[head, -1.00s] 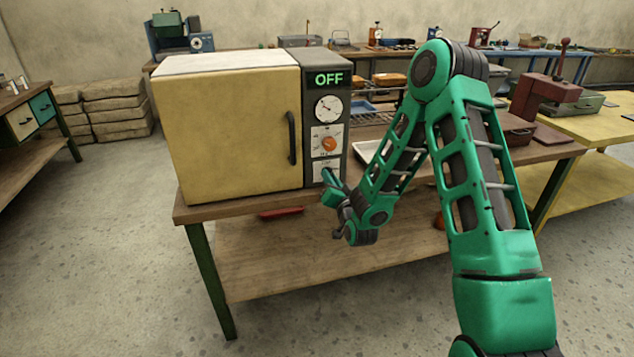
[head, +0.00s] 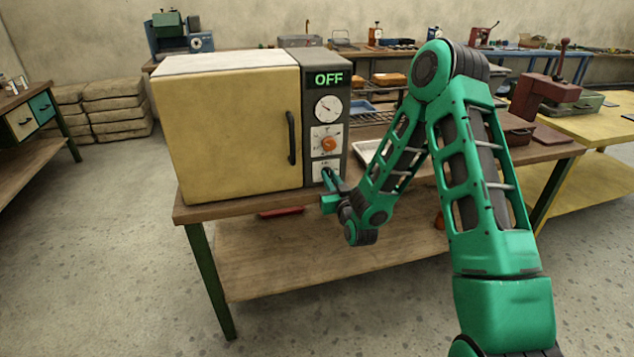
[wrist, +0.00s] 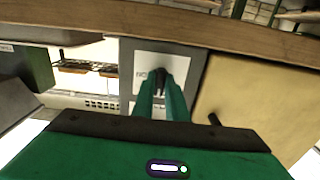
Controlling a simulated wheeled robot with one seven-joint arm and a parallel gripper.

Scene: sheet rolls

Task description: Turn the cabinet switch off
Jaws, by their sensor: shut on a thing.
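The cabinet (head: 230,130) is a yellow box with a dark control panel on its right side. Its green display (head: 328,79) reads OFF. The white switch plate (head: 326,165) is at the bottom of the panel, below an orange knob. My gripper (head: 327,178) is at this plate. In the wrist view, its green fingers (wrist: 161,80) are closed together around a small dark switch (wrist: 160,74) on the white plate (wrist: 150,60), with lettering beside it. The fingers hide most of the switch, so its position cannot be told.
The orange knob (head: 328,144) and a round gauge (head: 328,108) sit above the plate. The black door handle (head: 292,138) is to the left. The cabinet stands on a wooden bench (head: 270,205). A light tray (head: 372,152) lies right of it, behind my arm.

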